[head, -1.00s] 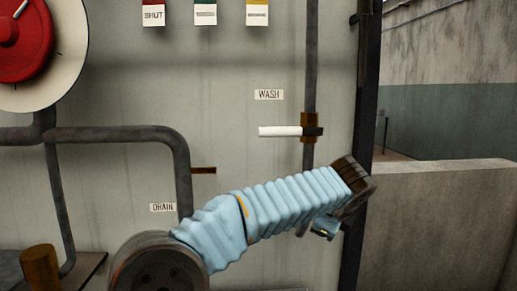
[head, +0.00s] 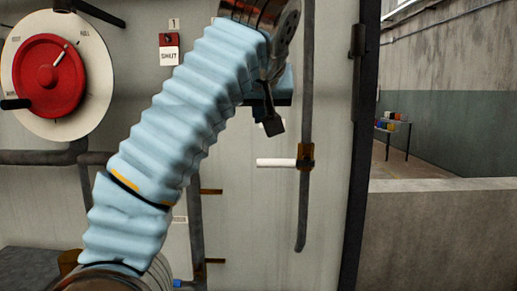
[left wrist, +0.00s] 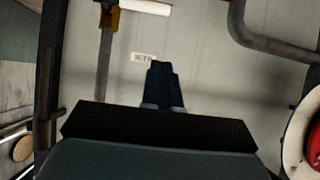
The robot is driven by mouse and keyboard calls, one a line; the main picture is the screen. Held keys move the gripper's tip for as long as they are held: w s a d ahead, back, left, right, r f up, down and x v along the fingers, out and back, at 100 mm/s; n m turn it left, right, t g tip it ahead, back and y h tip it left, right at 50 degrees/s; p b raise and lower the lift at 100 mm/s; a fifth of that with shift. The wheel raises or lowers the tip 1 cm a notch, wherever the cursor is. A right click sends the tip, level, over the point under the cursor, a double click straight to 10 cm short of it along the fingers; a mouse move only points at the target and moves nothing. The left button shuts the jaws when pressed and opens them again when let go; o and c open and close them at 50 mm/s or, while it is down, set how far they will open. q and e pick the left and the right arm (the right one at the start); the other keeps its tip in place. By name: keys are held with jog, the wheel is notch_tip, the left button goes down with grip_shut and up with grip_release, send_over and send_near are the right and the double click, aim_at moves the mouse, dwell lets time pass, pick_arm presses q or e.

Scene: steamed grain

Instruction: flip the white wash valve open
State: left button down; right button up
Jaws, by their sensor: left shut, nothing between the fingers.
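The white wash valve handle (head: 276,162) lies level, pointing left from its brass body (head: 305,156) across the upright grey pipe (head: 303,215). In the left wrist view the handle (left wrist: 146,7) and brass body (left wrist: 110,19) show at the top edge, partly cut off. My left gripper (head: 273,122) is shut and empty, above the handle and apart from it in the head view. Its closed fingers (left wrist: 162,72) show below the label (left wrist: 143,57) in the left wrist view. My arm hides that label in the head view. My right gripper is not in view.
A red handwheel (head: 48,76) on a white dial stands at the upper left. A brass-coloured tab (head: 211,191) sticks out below the handle's left side. A dark post (head: 362,150) edges the panel at right. A low wall (head: 445,230) stands beyond it.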

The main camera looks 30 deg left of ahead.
aim_at(286, 163)
pick_arm(q)
jog(key=shift+s+d, duration=0.1)
jog(key=s+d+f+b+x, duration=0.1)
jog(key=f+b+x, duration=0.1)
jog(key=x, duration=1.1)
jog(key=shift+s+f, duration=0.1)
jog(key=shift+f+b, duration=0.1)
jog(key=shift+b, duration=0.25)
